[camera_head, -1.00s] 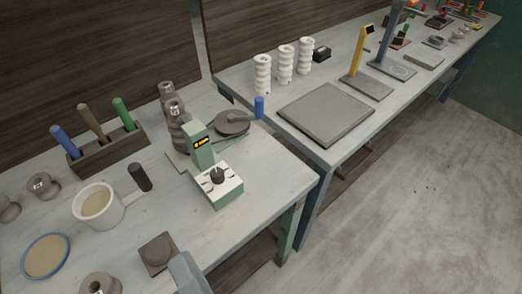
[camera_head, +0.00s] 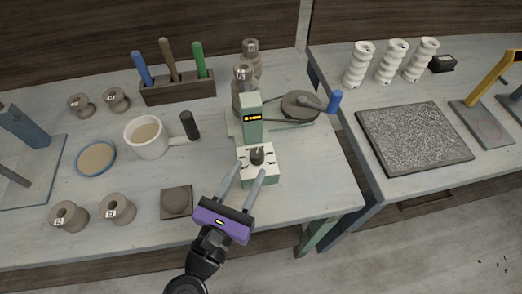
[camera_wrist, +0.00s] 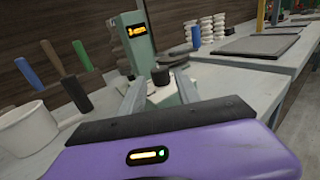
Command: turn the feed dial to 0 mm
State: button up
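The feed dial (camera_head: 257,156) is a dark round knob on the white top plate (camera_head: 262,174) of a pale green machine (camera_head: 252,128). Short dark marks lie around it; their labels are too small to read. The machine's post carries a small lit yellow display, whose text I cannot read. My gripper (camera_head: 250,174), purple with two grey fingers, is open. Its fingertips reach over the front of the plate, one to each side, just short of the dial. In the wrist view the dial (camera_wrist: 161,76) stands beyond and between the fingers (camera_wrist: 158,92), apparently untouched.
A flat disc with a blue-handled crank (camera_head: 334,101) stands behind right of the dial. A tool rack (camera_head: 178,91) stands behind. The bench is clear right of the machine.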

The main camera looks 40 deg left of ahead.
aim_at(254, 160)
jog(key=x, duration=0.6)
jog(key=shift+p, duration=0.3)
grip_shut()
